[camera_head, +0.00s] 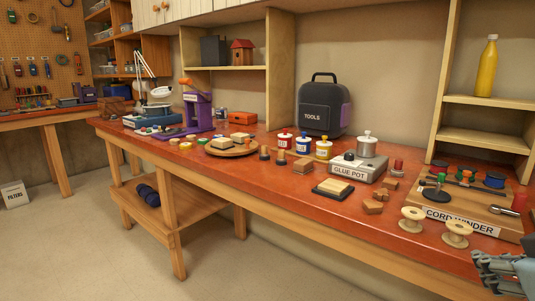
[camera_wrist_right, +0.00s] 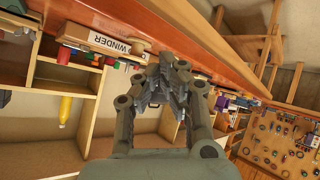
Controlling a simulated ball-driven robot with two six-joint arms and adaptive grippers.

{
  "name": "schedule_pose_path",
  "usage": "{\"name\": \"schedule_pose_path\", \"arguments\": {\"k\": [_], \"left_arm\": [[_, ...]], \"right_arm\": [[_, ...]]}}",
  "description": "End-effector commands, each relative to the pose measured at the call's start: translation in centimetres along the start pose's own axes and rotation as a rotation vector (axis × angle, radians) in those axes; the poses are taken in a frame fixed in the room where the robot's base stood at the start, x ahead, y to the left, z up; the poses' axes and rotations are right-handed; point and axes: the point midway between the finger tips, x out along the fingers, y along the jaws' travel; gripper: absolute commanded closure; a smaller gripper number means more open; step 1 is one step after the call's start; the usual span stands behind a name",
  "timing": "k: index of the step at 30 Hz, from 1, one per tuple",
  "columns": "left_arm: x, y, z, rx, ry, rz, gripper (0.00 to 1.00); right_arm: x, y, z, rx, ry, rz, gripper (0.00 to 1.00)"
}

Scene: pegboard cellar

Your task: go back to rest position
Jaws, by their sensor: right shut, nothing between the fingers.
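My right gripper (camera_head: 497,272) shows at the lower right corner of the head view, at the bench's front edge, just in front of the cord winder. In the right wrist view its fingers (camera_wrist_right: 170,68) are together with nothing between them. That view is turned over, with the red bench top at the upper edge. My left gripper is in neither view.
The red bench (camera_head: 240,172) runs across the view. Open floor (camera_head: 90,245) lies at the lower left.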

Motion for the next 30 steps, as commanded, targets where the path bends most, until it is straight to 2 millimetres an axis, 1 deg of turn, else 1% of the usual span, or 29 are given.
{"name": "schedule_pose_path", "arguments": {"k": [1,3,6,9,14,15,17,20,23,26,29,30], "left_arm": [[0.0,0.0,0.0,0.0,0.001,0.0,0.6],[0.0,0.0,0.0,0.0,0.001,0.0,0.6],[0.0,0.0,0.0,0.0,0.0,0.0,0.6],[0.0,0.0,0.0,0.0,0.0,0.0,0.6],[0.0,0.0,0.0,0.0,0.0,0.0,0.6],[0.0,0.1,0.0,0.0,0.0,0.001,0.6],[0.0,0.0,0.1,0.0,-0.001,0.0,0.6],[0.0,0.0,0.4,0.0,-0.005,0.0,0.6],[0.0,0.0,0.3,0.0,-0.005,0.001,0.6],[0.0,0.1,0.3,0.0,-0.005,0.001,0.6],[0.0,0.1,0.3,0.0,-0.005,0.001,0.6],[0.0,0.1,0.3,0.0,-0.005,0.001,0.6]], "right_arm": [[-0.8,-1.4,2.9,0.025,-0.093,-0.022,1.0],[-1.9,-3.0,6.1,0.044,-0.206,-0.049,1.0],[-3.8,-5.0,10.0,0.067,-0.346,-0.087,1.0],[-5.8,-6.8,13.2,0.085,-0.47,-0.126,1.0],[-9.6,-9.6,17.3,0.111,-0.65,-0.193,1.0],[-7.8,-9.6,18.1,0.105,-0.647,-0.186,1.0],[-6.2,-10.0,19.5,0.105,-0.653,-0.185,1.0],[-3.8,-10.7,22.0,0.107,-0.667,-0.184,1.0],[-1.4,-11.5,25.0,0.11,-0.682,-0.184,1.0],[1.0,-12.4,28.9,0.112,-0.701,-0.184,1.0],[3.2,-13.6,34.0,0.115,-0.725,-0.185,1.0],[4.0,-14.2,36.4,0.117,-0.736,-0.185,1.0]]}}
